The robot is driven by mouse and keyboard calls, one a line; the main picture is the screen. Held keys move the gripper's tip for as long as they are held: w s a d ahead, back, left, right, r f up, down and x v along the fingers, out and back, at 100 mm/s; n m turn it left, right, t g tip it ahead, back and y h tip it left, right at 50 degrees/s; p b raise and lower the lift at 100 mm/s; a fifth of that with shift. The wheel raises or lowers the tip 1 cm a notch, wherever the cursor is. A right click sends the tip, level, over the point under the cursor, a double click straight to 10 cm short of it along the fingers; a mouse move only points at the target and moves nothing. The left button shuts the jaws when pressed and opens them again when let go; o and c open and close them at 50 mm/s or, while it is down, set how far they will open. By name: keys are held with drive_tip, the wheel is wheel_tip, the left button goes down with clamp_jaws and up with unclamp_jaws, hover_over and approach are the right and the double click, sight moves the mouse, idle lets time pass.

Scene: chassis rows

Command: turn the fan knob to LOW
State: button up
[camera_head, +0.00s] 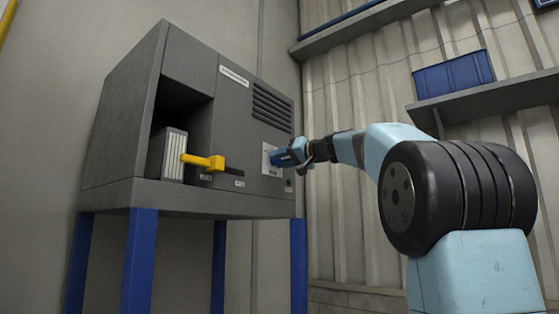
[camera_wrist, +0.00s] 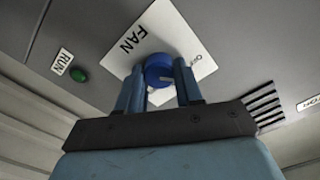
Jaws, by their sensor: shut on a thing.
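The fan knob (camera_wrist: 159,70) is a round blue knob with a pale pointer line, on a white plate (camera_wrist: 190,48) marked FAN. In the wrist view my gripper (camera_wrist: 159,78) has one finger on each side of the knob and is shut on it. Part of the plate's lettering is hidden behind the fingers, and I cannot read which setting the pointer marks. In the head view my gripper (camera_head: 278,158) reaches the plate (camera_head: 267,162) on the grey cabinet's front; the knob is mostly hidden there.
The grey cabinet (camera_head: 185,48) stands on blue legs. A yellow handle (camera_head: 205,161) sticks out at its open bay, left of my gripper. A green light (camera_wrist: 78,75) beside a RUN label is near the plate. A shelf with a blue bin (camera_head: 453,75) is at right.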

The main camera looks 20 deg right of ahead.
drive_tip(key=m, duration=0.4)
drive_tip(key=shift+f, duration=0.1)
drive_tip(key=shift+w+d+f+m, duration=0.1)
drive_tip(key=shift+m, duration=0.85)
drive_tip(key=shift+d+f+m, duration=0.1)
drive_tip(key=shift+m, duration=0.85)
drive_tip(key=o, duration=1)
drive_tip(key=shift+r, duration=0.1)
drive_tip(key=shift+o, duration=0.2)
drive_tip(key=shift+s+d, duration=0.15)
drive_tip(key=shift+s, duration=0.15)
drive_tip(key=v, duration=1.3)
